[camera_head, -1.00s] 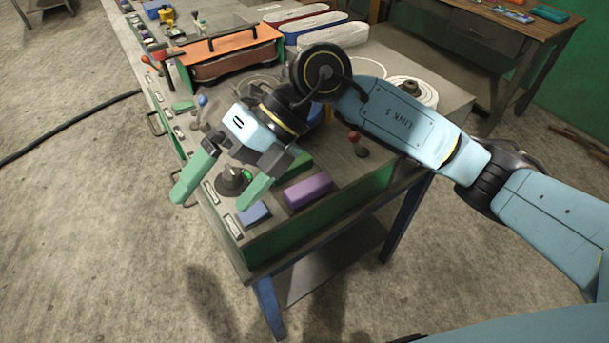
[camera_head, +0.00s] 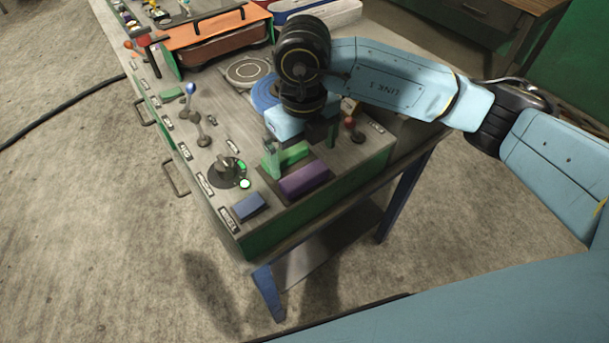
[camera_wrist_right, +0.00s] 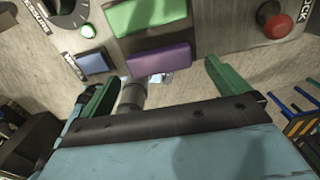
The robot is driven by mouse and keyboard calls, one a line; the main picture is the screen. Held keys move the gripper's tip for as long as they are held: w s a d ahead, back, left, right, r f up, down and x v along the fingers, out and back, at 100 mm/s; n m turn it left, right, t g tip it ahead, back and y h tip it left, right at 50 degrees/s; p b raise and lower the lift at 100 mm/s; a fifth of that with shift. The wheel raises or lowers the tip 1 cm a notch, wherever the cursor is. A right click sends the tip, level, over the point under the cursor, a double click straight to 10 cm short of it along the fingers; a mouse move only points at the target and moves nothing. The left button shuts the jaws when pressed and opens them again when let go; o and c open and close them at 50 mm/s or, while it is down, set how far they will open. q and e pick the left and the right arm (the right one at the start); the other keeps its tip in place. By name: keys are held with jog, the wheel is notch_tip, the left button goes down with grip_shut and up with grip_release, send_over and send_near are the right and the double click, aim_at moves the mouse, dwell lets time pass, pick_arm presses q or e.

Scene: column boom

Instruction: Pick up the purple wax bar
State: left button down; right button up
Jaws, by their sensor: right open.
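The purple wax bar (camera_head: 304,180) lies on the bench top near its front edge, beside a green bar (camera_head: 293,155). In the right wrist view the purple bar (camera_wrist_right: 160,60) lies ahead of the gap between the fingers, with the green bar (camera_wrist_right: 148,14) beyond it. My right gripper (camera_head: 302,150) is above the bars, its green fingers pointing down. The wrist view shows its two fingers (camera_wrist_right: 160,80) spread apart with nothing between them. My left gripper is not in view.
A blue block (camera_head: 248,206) and a black knob (camera_head: 226,169) are left of the bars. An orange-topped rack (camera_head: 215,35) is farther back. Open floor lies in front of the bench.

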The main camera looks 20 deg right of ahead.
aim_at(303, 172)
jog(key=shift+s+a+f+p, duration=0.1)
jog(key=shift+f+p, duration=0.35)
jog(key=shift+f, duration=2.25)
jog(key=shift+r, duration=0.1)
jog(key=c, duration=0.7)
